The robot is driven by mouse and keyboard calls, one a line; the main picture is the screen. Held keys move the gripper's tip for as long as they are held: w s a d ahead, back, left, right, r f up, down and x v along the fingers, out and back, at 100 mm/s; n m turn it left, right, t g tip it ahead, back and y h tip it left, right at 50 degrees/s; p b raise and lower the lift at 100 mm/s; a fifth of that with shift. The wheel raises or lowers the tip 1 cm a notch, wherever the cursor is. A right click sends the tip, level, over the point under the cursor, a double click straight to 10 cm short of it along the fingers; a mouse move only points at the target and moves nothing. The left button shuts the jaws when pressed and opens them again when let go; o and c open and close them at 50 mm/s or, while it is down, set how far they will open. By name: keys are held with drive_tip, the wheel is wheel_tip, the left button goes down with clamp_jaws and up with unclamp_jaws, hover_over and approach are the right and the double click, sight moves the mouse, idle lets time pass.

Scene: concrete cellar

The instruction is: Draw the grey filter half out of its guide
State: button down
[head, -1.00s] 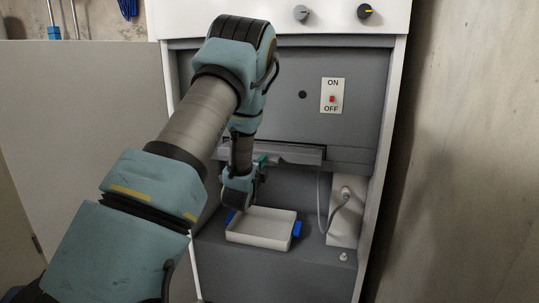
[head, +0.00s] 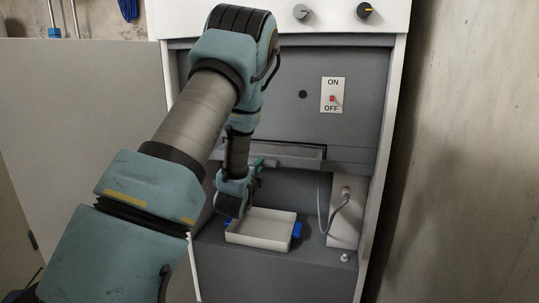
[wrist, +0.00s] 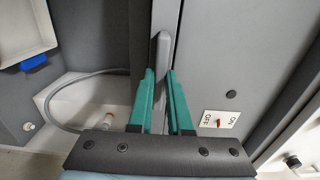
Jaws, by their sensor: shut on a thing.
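The grey filter (head: 296,158) is a flat, wide piece in a slot of the grey cabinet panel, below the ON/OFF switch. Its front stands a little forward of the panel, with a dark gap at its upper right. In the wrist view, its narrow grey grip (wrist: 161,52) lies between my green fingers. My gripper (head: 259,164) is shut on it; the fingertips also show in the wrist view (wrist: 160,80). My arm hides the filter's left end in the head view. How deep the filter sits in its guide cannot be seen.
A white tray (head: 262,241) with blue handles stands below my gripper. A grey cable (head: 320,210) hangs to the right, by a white box (head: 345,215). The ON/OFF switch (head: 333,96) is above. White cabinet sides bound the recess.

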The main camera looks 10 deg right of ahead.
drive_tip(key=shift+b+v, duration=0.65)
drive_tip(key=shift+v, duration=1.1)
drive_tip(key=c, duration=0.8)
unclamp_jaws()
drive_tip(key=shift+o, duration=0.2)
drive_tip(key=p+v, duration=0.9)
drive_tip(key=v, duration=0.1)
drive_tip(key=shift+s+a, duration=0.15)
drive_tip(key=shift+s, duration=0.2)
